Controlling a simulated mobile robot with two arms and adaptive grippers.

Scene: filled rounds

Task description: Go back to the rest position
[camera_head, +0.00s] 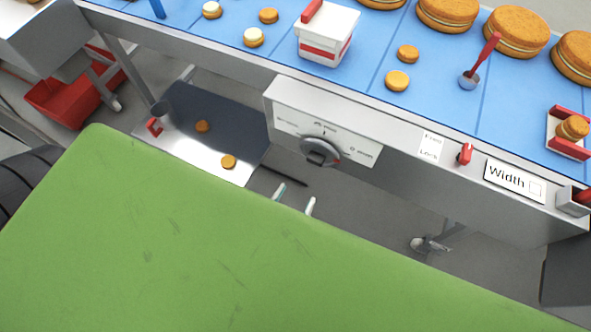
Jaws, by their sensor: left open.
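Only the two pale fingertips of my left gripper (295,199) show, near the middle of the head view. They stand apart with nothing visible between them, so it is open. They appear over the grey floor, below the machine's control dial (320,152). The rest of the gripper is hidden behind a broad green surface close to the camera. My right gripper is not in view.
A blue belt (375,42) carries several biscuit rounds, a white-and-red box (326,35) and a red-handled tool (480,60). A metal tray (190,150) with two biscuits sits below. The machine's front has a red switch (465,153) and a Width label (514,181).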

